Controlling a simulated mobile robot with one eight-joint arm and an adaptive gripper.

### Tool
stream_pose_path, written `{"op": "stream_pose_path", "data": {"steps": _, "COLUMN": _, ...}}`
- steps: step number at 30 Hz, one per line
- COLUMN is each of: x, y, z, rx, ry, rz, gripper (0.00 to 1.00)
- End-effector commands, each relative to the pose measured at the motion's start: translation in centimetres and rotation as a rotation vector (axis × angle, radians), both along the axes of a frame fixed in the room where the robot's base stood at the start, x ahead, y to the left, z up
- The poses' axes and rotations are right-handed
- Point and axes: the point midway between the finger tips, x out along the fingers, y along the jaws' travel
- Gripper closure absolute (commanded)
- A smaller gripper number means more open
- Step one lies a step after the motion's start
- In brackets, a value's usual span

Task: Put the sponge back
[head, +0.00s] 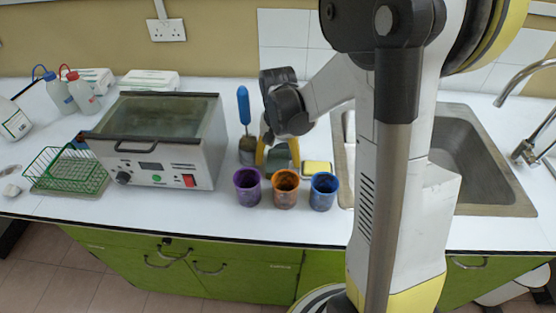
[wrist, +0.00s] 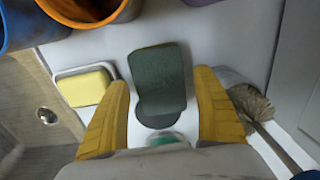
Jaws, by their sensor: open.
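A dark green block (wrist: 158,75), which looks like the sponge, shows between my fingers in the wrist view, with gaps on both sides. In the head view the green block (head: 280,157) is partly hidden by my gripper (head: 278,160). My gripper (wrist: 160,88) is open with yellow fingers, low over the counter. A dark rounded patch and a teal thing (wrist: 165,140) show below the block; I cannot tell what they are. A yellow block (wrist: 85,87) sits in a white dish (wrist: 60,73) left of the fingers in the wrist view; it also shows in the head view (head: 317,168).
Purple (head: 247,190), orange (head: 285,190) and blue (head: 323,192) cups stand along the front edge. A blue-handled brush (head: 243,105) stands left of my gripper, beside the water bath (head: 160,165). The sink (head: 480,150) is at right.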

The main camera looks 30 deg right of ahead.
Motion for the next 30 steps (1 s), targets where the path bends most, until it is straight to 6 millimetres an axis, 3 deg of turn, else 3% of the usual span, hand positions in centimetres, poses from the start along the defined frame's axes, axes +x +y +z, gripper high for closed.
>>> {"op": "stream_pose_path", "data": {"steps": 8, "x": 0.0, "y": 0.0, "z": 2.9, "rx": 0.0, "ry": 0.0, "rz": 0.0, "gripper": 0.23}}
{"op": "stream_pose_path", "data": {"steps": 18, "x": 0.0, "y": 0.0, "z": 10.5, "rx": 0.0, "ry": 0.0, "rz": 0.0, "gripper": 0.23}}
{"op": "stream_pose_path", "data": {"steps": 25, "x": -0.2, "y": 0.2, "z": 13.5, "rx": -0.002, "ry": -0.008, "rz": 0.008, "gripper": 0.23}}
{"op": "stream_pose_path", "data": {"steps": 30, "x": -1.6, "y": 1.9, "z": 16.4, "rx": -0.019, "ry": -0.085, "rz": 0.086, "gripper": 0.23}}
